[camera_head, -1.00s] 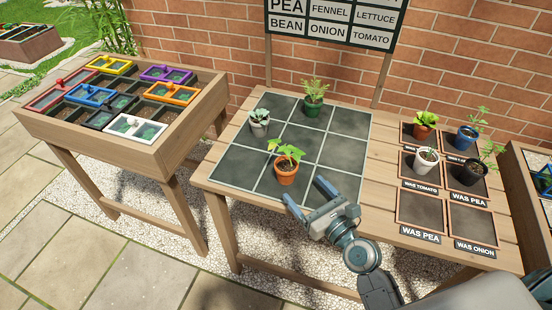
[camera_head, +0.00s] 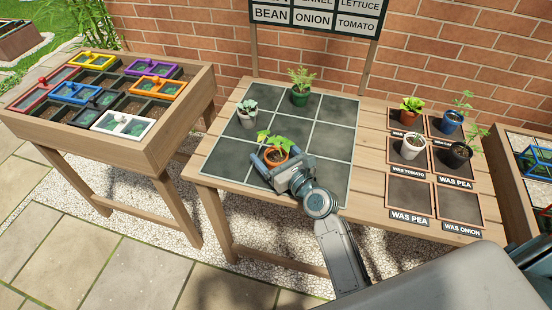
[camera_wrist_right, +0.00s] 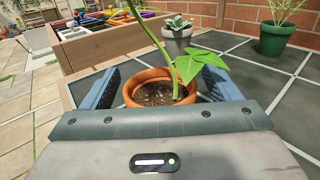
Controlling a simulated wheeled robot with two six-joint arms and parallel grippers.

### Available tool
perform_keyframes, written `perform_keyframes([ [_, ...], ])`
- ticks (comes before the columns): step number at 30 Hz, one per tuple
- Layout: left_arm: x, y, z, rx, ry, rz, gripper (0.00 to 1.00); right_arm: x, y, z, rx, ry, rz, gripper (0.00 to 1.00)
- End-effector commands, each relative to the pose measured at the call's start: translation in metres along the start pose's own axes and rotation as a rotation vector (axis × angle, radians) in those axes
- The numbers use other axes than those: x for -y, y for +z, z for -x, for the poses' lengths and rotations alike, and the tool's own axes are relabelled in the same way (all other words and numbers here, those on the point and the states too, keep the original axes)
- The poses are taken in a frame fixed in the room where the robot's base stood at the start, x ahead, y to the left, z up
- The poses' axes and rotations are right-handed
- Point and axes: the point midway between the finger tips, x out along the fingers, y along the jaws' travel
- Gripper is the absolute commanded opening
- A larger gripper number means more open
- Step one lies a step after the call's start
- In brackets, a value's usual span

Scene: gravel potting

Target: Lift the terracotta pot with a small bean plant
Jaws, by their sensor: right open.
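The terracotta pot (camera_head: 277,155) with a small leafy bean plant (camera_head: 279,143) stands upright on the grey tiled grid (camera_head: 232,160), in its front row. My right gripper (camera_head: 271,160) is open, with one finger on either side of the pot. In the right wrist view the pot (camera_wrist_right: 160,86) sits between the two blue fingers (camera_wrist_right: 158,88), soil and stem visible inside its rim. Its lower part is hidden by the gripper body. I cannot tell whether the fingers touch it. My left gripper is not in view.
A grey pot with a succulent (camera_head: 247,115) and a green pot (camera_head: 299,97) stand behind on the grid. At right, several potted plants, including a white pot (camera_head: 411,149), stand on labelled squares; the two front squares are empty. A wooden planter (camera_head: 150,140) stands left.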

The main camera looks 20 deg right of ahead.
Motion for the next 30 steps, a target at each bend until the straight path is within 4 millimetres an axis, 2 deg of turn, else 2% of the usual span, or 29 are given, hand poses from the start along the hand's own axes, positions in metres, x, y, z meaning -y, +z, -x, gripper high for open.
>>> perform_keyframes([
  [8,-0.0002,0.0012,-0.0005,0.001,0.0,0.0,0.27,-0.0001,-0.0006,-0.0046,-0.001,0.0,0.0,0.83],
  [16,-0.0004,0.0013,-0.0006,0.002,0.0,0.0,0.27,0.0,-0.0005,-0.0044,0.0,0.0,0.0,0.32],
  [25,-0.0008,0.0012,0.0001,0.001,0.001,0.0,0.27,0.0,0.0009,-0.0044,0.0,0.0,0.0,0.32],
  [30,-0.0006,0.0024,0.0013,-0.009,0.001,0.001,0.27,0.0,0.0081,-0.0045,0.002,0.0,0.0,0.32],
])
